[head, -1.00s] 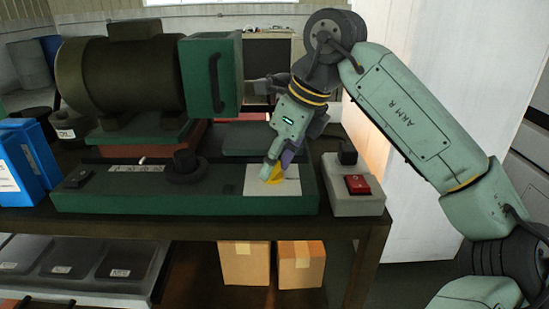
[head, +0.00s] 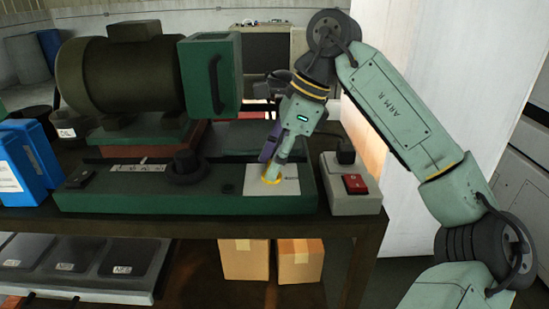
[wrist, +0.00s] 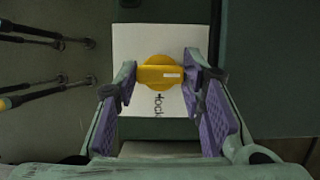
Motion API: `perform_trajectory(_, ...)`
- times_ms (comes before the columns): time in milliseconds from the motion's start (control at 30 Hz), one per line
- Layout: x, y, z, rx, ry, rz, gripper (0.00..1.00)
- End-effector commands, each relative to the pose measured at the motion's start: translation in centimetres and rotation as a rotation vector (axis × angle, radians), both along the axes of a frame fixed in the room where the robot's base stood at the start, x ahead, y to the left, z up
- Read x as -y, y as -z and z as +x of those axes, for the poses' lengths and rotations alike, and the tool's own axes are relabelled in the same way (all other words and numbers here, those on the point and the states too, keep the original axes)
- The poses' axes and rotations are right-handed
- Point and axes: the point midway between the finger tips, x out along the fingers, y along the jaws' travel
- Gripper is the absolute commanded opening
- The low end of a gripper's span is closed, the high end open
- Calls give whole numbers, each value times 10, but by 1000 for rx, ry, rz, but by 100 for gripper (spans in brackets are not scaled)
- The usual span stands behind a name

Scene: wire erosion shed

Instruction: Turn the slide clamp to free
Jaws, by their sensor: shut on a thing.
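The slide clamp is a yellow round knob with a raised grip bar (wrist: 160,73) on a white plate (wrist: 132,50). In the wrist view the bar lies crosswise, with a pale mark on its right half. Dark lettering that seems to read "lock" runs sideways below the knob, partly hidden. My gripper (wrist: 158,76) is shut on the bar, one purple-padded finger at each end. In the head view the knob (head: 271,180) shows as a yellow rim beneath my gripper (head: 272,174), on the plate (head: 291,187) at the right of the green machine bed.
A grey box with a red switch (head: 355,184) stands just right of the bed. A black knob (head: 186,168) sits left of the plate. The large motor and green headstock (head: 210,75) rise behind. Blue binders (head: 22,165) stand at the left.

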Motion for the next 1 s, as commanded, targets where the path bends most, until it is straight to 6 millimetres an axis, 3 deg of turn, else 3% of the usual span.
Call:
perform_trajectory(300, 0, 0, 0, 2, -4, 0, 9)
perform_trajectory(333, 0, 0, 0, 2, -4, 0, 38)
perform_trajectory(600, 0, 0, 0, 1, -2, 0, 56)
perform_trajectory(1000, 3, -6, 0, 1, 0, 0, 57)
